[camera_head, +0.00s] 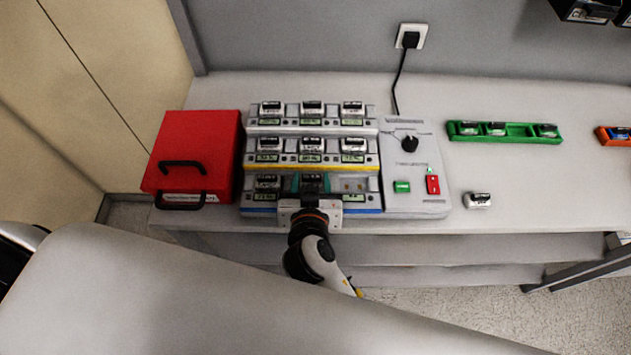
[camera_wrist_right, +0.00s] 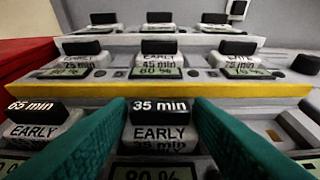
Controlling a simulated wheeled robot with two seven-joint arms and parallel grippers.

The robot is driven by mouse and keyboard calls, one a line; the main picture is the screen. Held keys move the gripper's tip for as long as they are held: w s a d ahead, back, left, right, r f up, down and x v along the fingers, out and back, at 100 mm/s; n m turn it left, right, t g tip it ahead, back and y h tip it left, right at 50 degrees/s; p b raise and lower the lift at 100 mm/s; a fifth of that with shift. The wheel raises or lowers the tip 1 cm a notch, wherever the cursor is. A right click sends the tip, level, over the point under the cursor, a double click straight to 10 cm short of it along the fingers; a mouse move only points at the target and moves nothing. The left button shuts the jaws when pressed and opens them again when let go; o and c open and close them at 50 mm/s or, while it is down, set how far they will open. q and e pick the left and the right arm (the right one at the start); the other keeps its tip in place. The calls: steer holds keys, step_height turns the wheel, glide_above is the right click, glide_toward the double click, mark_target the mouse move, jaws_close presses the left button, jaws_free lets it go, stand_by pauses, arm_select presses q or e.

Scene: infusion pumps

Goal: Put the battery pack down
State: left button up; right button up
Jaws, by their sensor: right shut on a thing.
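My right gripper (camera_head: 312,186) is at the middle bay of the lowest tier of the stepped charging rack (camera_head: 372,160). Its two teal fingers show in the right wrist view (camera_wrist_right: 163,125), shut on a white battery pack (camera_wrist_right: 160,133) with a black top. The pack reads "35 min" and "EARLY". It is upright in or just at its bay, above a green display reading 80 %; whether it is fully seated cannot be told. To its left stands a "65 min EARLY" pack (camera_wrist_right: 42,125). The bay to its right (camera_head: 354,186) looks empty. My left gripper is not in view.
The upper two tiers hold packs in every bay. A red box (camera_head: 195,145) stands left of the rack, and a grey panel (camera_head: 408,165) with a knob and red switch at its right. A loose pack (camera_head: 477,200) lies on the table, with a green tray (camera_head: 505,132) behind.

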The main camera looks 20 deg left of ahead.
steer(key=shift+w, duration=0.2)
steer(key=shift+s, duration=0.1)
steer(key=shift+s+a+f, duration=0.1)
steer(key=shift+s+f, duration=0.05)
steer(key=shift+s, duration=0.05)
steer(key=o, duration=1)
steer(key=shift+r, duration=0.35)
arm_select(q)
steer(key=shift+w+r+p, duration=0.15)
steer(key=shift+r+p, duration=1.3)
steer(key=shift+p, duration=0.05)
arm_select(e)
steer(key=shift+v, duration=5.95)
steer(key=shift+f, duration=0.2)
